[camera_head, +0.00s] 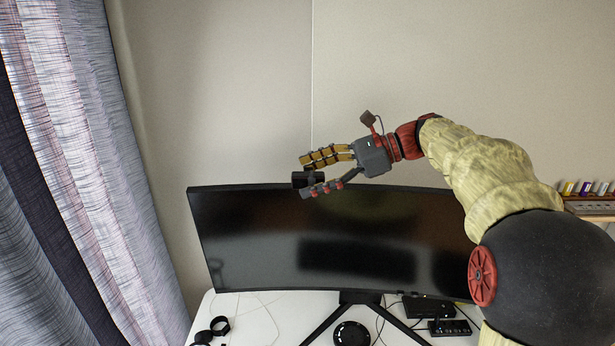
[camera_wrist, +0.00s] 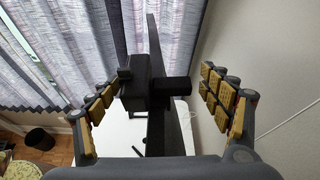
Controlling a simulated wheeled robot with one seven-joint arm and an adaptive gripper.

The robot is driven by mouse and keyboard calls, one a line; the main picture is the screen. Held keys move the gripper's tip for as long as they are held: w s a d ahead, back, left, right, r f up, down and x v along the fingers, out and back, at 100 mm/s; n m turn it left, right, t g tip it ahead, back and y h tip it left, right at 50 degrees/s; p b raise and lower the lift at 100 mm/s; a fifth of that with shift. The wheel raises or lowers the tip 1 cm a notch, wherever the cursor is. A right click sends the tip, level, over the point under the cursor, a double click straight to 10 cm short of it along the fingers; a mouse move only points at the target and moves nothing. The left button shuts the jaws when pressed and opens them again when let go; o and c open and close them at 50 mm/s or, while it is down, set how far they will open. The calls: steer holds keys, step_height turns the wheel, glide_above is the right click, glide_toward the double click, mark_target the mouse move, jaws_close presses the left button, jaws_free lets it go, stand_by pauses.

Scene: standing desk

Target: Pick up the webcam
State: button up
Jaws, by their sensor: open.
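The webcam (camera_head: 303,179) is a small black body on the top edge of the black curved monitor (camera_head: 330,235), left of the edge's middle. In the wrist view the webcam (camera_wrist: 134,94) shows as dark blocks across the monitor's thin edge (camera_wrist: 178,130), between my fingers. My gripper (camera_head: 304,175) is open, with one finger above and one below the webcam in the head view. In the wrist view my gripper (camera_wrist: 160,80) has a finger on each side, with visible gaps. I cannot see contact with the webcam.
The monitor stands on a white desk (camera_head: 260,310) against a wall. A black box (camera_head: 428,306), a smaller black device (camera_head: 450,327) and a round black object (camera_head: 351,334) lie below it. Curtains (camera_head: 90,150) hang at the left. A shelf (camera_head: 590,207) is at the right.

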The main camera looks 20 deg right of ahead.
steer(key=shift+c, duration=1.3)
steer(key=c, duration=1.1)
